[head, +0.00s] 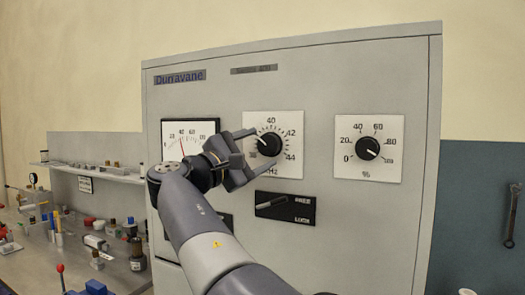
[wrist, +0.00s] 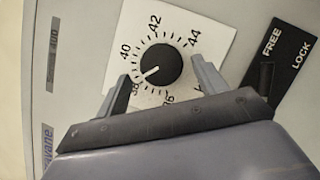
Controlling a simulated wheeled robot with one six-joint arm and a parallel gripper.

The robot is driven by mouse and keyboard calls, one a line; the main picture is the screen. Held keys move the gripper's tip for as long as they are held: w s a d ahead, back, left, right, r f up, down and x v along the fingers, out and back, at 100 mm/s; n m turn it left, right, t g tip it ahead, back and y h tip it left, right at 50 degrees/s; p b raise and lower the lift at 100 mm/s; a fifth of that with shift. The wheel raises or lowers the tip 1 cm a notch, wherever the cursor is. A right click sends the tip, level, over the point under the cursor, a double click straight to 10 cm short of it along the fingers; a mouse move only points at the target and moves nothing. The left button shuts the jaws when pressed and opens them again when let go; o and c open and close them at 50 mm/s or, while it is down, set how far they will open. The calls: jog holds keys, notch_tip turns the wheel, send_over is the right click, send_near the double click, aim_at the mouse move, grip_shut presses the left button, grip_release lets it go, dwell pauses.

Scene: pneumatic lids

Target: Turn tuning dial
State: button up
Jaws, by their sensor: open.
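The tuning dial (head: 269,145) is a round black knob with a white pointer line, on a white square plate marked in kHz on the grey cabinet. In the wrist view the tuning dial (wrist: 160,65) has its line between 38 and 40, nearer 38. My gripper (head: 260,150) is open in front of the plate, one finger toward the knob's upper left and one toward its lower left. In the wrist view my gripper (wrist: 161,70) has its fingertips on either side of the knob, apart from it. It holds nothing.
A black FREE/LOCK switch (head: 285,207) sits below the dial, its lever tilted toward FREE. A percent dial (head: 367,148) is to the right. A needle meter (head: 188,137) is at left, partly behind my arm. A cluttered bench (head: 120,270) stands at far left.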

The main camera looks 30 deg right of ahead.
aim_at(269, 145)
jog(key=b+v, duration=0.1)
jog(key=v, duration=0.7)
jog(key=shift+a, duration=0.15)
jog(key=p+x, duration=0.2)
jog(key=x, duration=0.7)
jog(key=shift+d+r, duration=0.1)
jog(key=shift+d, duration=0.2)
jog(key=shift+w+d, duration=0.25)
jog(key=shift+d, duration=0.35)
